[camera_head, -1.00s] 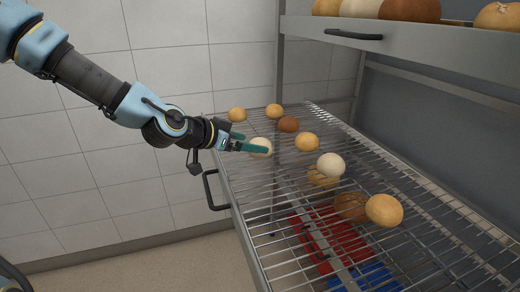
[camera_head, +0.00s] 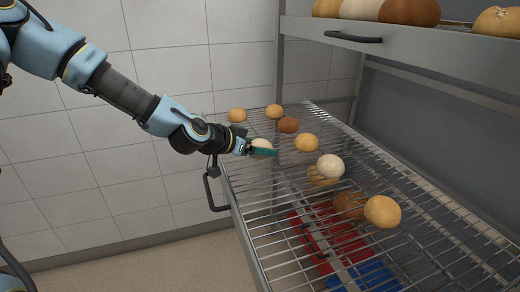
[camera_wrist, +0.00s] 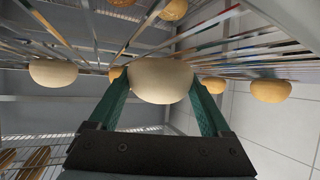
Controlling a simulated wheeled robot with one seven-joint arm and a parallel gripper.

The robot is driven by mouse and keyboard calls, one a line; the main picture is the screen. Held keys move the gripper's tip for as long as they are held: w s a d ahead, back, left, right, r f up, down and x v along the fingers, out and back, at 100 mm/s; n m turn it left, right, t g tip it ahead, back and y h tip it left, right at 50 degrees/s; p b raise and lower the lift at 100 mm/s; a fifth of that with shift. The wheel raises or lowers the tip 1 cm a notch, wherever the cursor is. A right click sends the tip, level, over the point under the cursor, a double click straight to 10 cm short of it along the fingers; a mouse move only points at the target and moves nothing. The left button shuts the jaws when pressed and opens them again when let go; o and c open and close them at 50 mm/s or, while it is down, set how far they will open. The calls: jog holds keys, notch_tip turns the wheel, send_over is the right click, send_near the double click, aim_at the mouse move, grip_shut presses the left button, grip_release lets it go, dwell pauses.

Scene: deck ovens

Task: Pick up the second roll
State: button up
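A pale cream roll (camera_head: 262,143) sits on the pulled-out wire rack (camera_head: 262,232), near its left side. My gripper (camera_head: 264,153) is at this roll, with a teal finger covering its lower part. In the wrist view the cream roll (camera_wrist: 161,80) lies between the two spread fingers of my gripper (camera_wrist: 160,88). The fingers are open, one on each side of it; whether either touches it is hard to tell. Other rolls on the rack are a tan one (camera_head: 307,142), a brown one (camera_head: 288,124) and a white one (camera_head: 331,166). Which is the second roll is not marked.
Two tan rolls (camera_head: 237,115) (camera_head: 274,111) lie at the rack's far end. Another tan roll (camera_head: 382,211) and a brown roll (camera_head: 349,205) are nearer. An upper deck (camera_head: 420,50) with more rolls overhangs the right. A black handle (camera_head: 213,190) sticks out left of the rack.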

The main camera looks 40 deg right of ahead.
jog(key=c, duration=0.8)
jog(key=shift+o, duration=0.2)
